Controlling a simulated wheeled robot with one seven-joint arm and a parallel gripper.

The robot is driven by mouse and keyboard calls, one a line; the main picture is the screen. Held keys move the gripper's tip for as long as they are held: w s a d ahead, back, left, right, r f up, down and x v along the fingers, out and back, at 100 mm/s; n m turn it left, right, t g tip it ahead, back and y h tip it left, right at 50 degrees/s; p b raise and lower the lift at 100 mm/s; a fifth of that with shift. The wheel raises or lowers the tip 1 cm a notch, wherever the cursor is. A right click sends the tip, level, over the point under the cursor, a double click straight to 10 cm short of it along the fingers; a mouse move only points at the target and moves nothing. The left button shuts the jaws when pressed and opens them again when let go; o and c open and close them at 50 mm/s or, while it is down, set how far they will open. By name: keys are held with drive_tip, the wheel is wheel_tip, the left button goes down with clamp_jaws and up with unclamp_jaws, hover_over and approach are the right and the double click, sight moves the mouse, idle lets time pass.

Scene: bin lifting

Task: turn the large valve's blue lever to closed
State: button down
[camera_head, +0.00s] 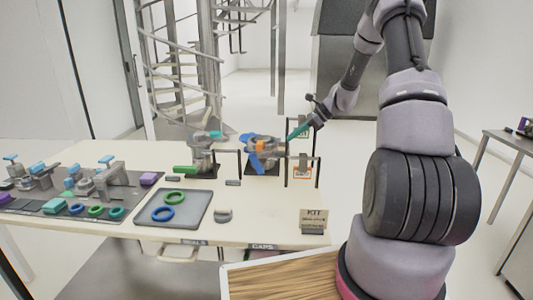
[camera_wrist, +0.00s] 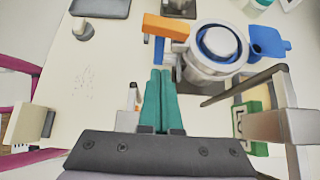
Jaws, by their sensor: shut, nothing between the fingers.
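The large valve (camera_head: 265,150) stands on a dark base plate near the table's back right. A blue lever (camera_head: 257,163) slants down its front, and an orange block (camera_head: 260,146) sits by its top. In the wrist view, the grey valve body (camera_wrist: 207,70) has a blue ring, a flat blue piece (camera_wrist: 268,42) on its right and the orange block (camera_wrist: 165,26) on its left. My gripper (camera_head: 291,135) is right of the valve, its teal fingers shut and empty. In the wrist view the fingertips (camera_wrist: 160,72) point toward the orange block, with a visible gap.
A smaller valve (camera_head: 203,155) with a green lever stands left of the large one. Thin black frames (camera_head: 303,165) with tags stand close to its right, under my gripper.

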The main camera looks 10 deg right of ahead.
sight(257, 158)
drive_tip(key=shift+s+d+f, duration=0.1)
drive_tip(key=shift+d+f, duration=0.05)
drive_tip(key=shift+d, duration=0.15)
drive_tip(key=x, duration=1.3)
drive_tip(key=shift+a+r, duration=0.3)
drive_tip(key=shift+r, duration=0.05)
drive_tip(key=shift+a+f, duration=0.15)
drive_tip(key=shift+a, duration=0.25)
drive_tip(key=shift+w+a, duration=0.3)
drive_tip(key=shift+a, duration=0.2)
drive_tip(key=shift+d, duration=0.1)
